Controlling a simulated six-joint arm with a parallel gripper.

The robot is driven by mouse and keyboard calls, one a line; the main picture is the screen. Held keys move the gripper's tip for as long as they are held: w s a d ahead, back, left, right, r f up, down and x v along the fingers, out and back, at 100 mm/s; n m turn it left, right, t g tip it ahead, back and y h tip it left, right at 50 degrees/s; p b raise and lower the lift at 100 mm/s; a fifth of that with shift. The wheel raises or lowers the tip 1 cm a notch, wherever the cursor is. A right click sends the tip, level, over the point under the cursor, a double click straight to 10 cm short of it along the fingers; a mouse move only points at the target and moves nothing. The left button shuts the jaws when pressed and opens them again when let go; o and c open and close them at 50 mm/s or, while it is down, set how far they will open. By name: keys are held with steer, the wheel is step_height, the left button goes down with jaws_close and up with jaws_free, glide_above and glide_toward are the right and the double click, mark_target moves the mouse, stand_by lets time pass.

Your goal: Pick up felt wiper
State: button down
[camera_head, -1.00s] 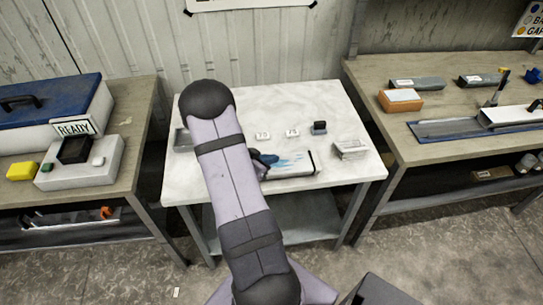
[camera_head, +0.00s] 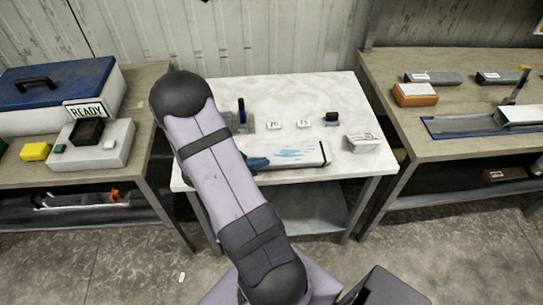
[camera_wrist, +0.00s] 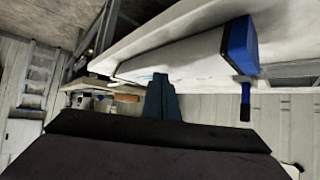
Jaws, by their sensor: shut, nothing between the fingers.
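I cannot tell for certain which thing is the felt wiper. A small dark block (camera_head: 332,118) stands at the back right of the white table (camera_head: 290,92). A blue upright handle (camera_head: 241,110) stands at the back left, partly hidden by my arm. The wrist view, which looks upside down, shows a blue block (camera_wrist: 238,45) with a dark-tipped blue handle (camera_wrist: 245,100). A white panel with blue smears (camera_head: 295,153) lies at the table's front. My gripper (camera_head: 257,163) is shut and empty at the panel's left end; its dark fingers show in the wrist view (camera_wrist: 160,97).
Two number cards (camera_head: 273,125) (camera_head: 303,124) lie mid-table, with a white stack (camera_head: 362,142) at the right. The right bench holds an orange-sided block (camera_head: 415,95) and a long tray (camera_head: 470,127). The left bench holds a blue-lidded box (camera_head: 55,80).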

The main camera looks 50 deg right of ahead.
steer(key=shift+w+a, duration=0.15)
steer(key=shift+a, duration=1.15)
steer(key=c, duration=1)
jaws_free()
